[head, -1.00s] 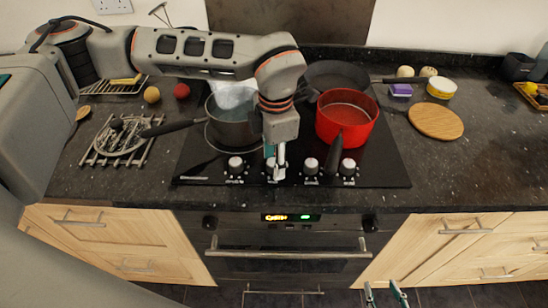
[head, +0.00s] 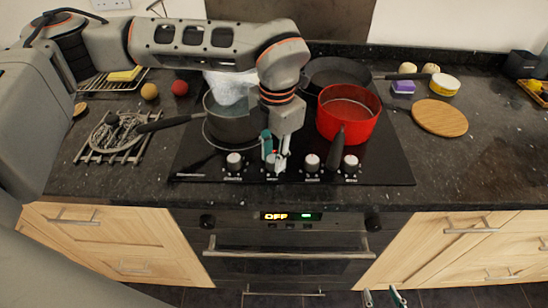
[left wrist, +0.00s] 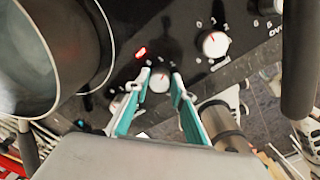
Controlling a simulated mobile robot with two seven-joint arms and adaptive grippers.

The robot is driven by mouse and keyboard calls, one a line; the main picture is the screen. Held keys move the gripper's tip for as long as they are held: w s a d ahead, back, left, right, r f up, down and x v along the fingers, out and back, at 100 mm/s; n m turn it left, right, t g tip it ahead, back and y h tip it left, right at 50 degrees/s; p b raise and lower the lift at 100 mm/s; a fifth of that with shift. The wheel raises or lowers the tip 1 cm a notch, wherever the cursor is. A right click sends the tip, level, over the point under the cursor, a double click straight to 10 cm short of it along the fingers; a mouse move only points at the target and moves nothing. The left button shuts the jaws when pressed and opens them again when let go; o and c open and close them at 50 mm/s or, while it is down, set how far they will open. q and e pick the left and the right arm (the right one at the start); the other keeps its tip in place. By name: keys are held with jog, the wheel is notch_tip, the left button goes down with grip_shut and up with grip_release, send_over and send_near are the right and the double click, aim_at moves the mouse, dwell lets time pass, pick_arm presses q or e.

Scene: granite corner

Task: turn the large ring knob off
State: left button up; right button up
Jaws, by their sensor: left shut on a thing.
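My left gripper (head: 275,156) reaches down to the hob's front control row and is shut on the second knob from the left (left wrist: 159,80). In the left wrist view its teal-backed fingers (left wrist: 162,78) stand on either side of this white knob, which has a red pointer mark. A red light (left wrist: 141,52) glows beside it. I cannot read which label belongs to this knob. The other white knobs, such as the leftmost (head: 234,161) and the third (head: 312,162), stand free. My right gripper (head: 384,296) is open and empty at the bottom edge, low before the oven.
A grey pot (head: 232,125) with steam and a red pan (head: 348,112) stand on the hob behind the knobs. The red pan's handle (head: 337,150) juts forward between the two right knobs. A dark frying pan (head: 335,73) is behind. The oven display (head: 291,216) reads OFF.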

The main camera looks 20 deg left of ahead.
pick_arm(q)
jog(key=n+b, duration=0.1)
jog(key=n, duration=0.1)
jog(key=shift+n, duration=0.4)
jog(key=n, duration=0.2)
jog(key=shift+w+n, duration=0.1)
jog(key=shift+n, duration=0.3)
jog(key=n, duration=0.3)
jog(key=shift+g+b, duration=0.3)
jog(key=shift+b, duration=0.1)
jog(key=shift+r+n, duration=0.1)
jog(key=shift+n, duration=1.6)
pick_arm(e)
jog(key=shift+s+f, duration=0.15)
jog(key=shift+f, duration=0.6)
jog(key=shift+s+f, duration=0.15)
jog(key=shift+f, duration=0.55)
pick_arm(q)
jog(key=o, duration=1.1)
pick_arm(e)
jog(key=shift+f, duration=0.1)
pick_arm(q)
jog(key=r, duration=1.2)
jog(key=shift+w+d, duration=0.15)
jog(key=shift+d, duration=0.05)
